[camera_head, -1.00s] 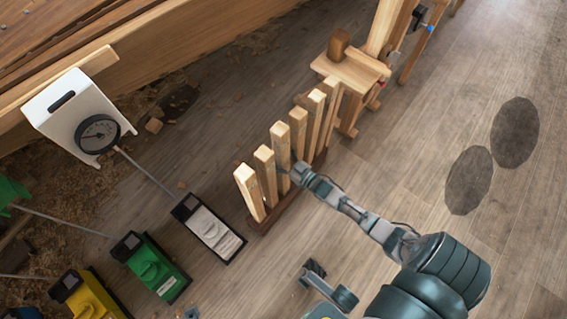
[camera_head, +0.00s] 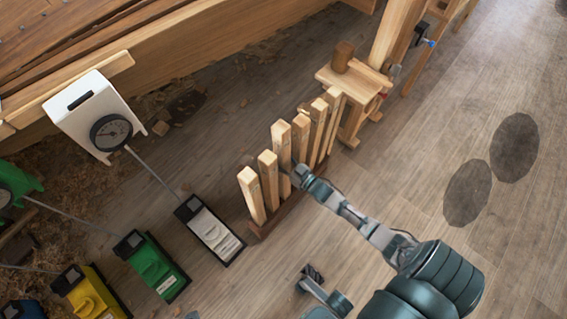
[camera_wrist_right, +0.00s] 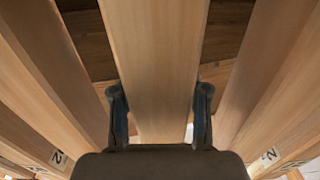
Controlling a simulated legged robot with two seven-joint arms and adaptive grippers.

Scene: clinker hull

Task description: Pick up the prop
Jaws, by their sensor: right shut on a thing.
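Several pale wooden props stand upright, side by side, in a dark wooden rack (camera_head: 264,228) on the floor in the middle of the head view. My right gripper (camera_head: 296,172) reaches in from the lower right to the prop (camera_head: 282,142) third from the near left end. In the right wrist view this prop (camera_wrist_right: 155,60) runs between the two dark fingers of my right gripper (camera_wrist_right: 160,112), which is shut on it. It still stands in line with the others. A small dark, striped part at the bottom middle may be my left gripper (camera_head: 312,274); its jaws are unclear.
Neighbouring props stand close on both sides. A wooden bench with a mallet (camera_head: 343,56) is behind the row. The hull (camera_head: 200,50) is at upper left. Floor at right is clear.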

